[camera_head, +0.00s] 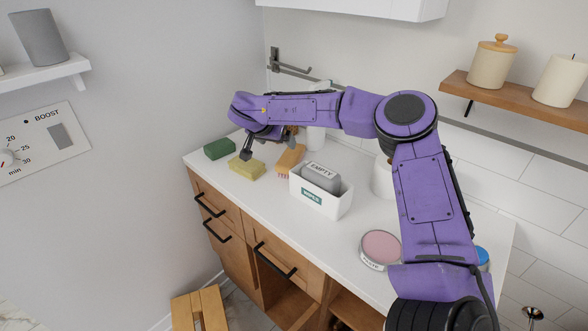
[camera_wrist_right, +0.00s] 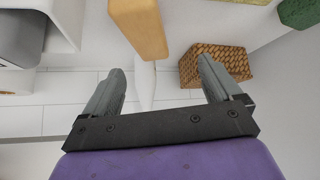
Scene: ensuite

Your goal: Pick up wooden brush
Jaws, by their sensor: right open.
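The wooden brush (camera_head: 290,158) is a light orange-brown block with bristles at its lower edge. It lies on the white counter, left of the white wipes box, and part of it is hidden by my right arm. In the right wrist view the brush (camera_wrist_right: 140,25) shows at the top middle, beyond the fingertips. My right gripper (camera_head: 268,146) is open and empty, held above the counter near the brush. Its two spread fingers also show in the wrist view (camera_wrist_right: 162,70), with no contact on the brush visible. My left gripper is not in view.
A yellow sponge (camera_head: 247,168) and a green sponge (camera_head: 219,148) lie to the left. The white wipes box (camera_head: 317,202) stands right of the brush, and a pink-topped round tin (camera_head: 381,249) is farther right. A woven basket (camera_wrist_right: 217,64) and white bottle (camera_wrist_right: 145,88) are near the wall.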

